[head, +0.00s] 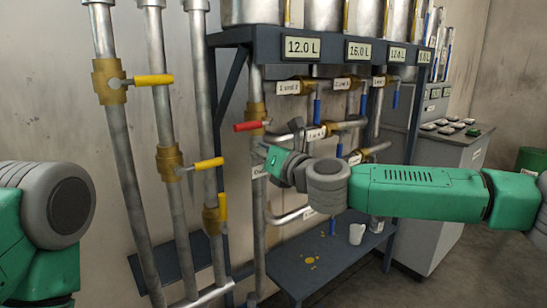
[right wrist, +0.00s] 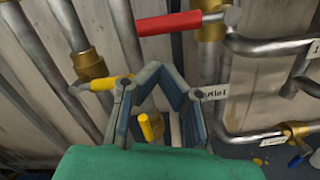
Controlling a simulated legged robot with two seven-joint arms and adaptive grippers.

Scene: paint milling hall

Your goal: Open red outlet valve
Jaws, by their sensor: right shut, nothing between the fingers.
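The red outlet valve handle (head: 250,126) sticks out level to the left from a brass valve on a vertical pipe. In the right wrist view the red handle (right wrist: 183,23) lies level near the top, beyond my fingers.
Yellow valve handles (head: 153,79) sit on the pipes to the left. Several blue handles (head: 317,109) hang at the right under the tank shelf (head: 262,36). A low dark bench (head: 325,262) holds a white cup (head: 357,234). A grey cabinet (head: 450,190) stands at the right.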

